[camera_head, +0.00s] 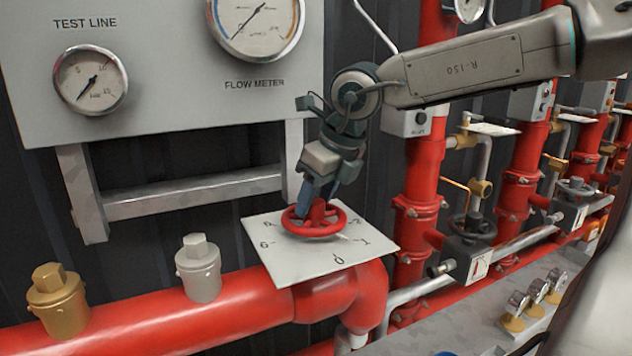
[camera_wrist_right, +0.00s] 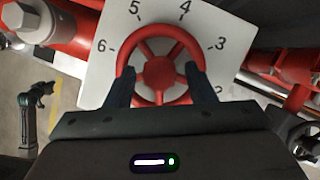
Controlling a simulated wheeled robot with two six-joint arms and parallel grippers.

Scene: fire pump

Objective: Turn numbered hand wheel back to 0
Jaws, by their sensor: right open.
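The red hand wheel (camera_head: 316,231) sits on a white numbered plate (camera_head: 290,264). In the head view the 0 is on the plate's near side and the 1 is to its right. A small pale mark shows at the rim towards the 1; I cannot tell if it is a pointer. My right gripper (camera_head: 320,194) points down at the wheel from above. In the right wrist view its open fingers (camera_wrist_right: 161,75) straddle the wheel's hub (camera_wrist_right: 160,71), over the rim; contact is unclear. What looks like my left gripper (camera_wrist_right: 41,93) is small at the left there, its jaws unclear.
A grey panel (camera_head: 165,95) with two gauges stands behind the wheel. A thick red pipe (camera_head: 240,303) with brass and silver caps runs in front at left. Red vertical pipes (camera_head: 425,175) and valves (camera_head: 473,228) crowd the right.

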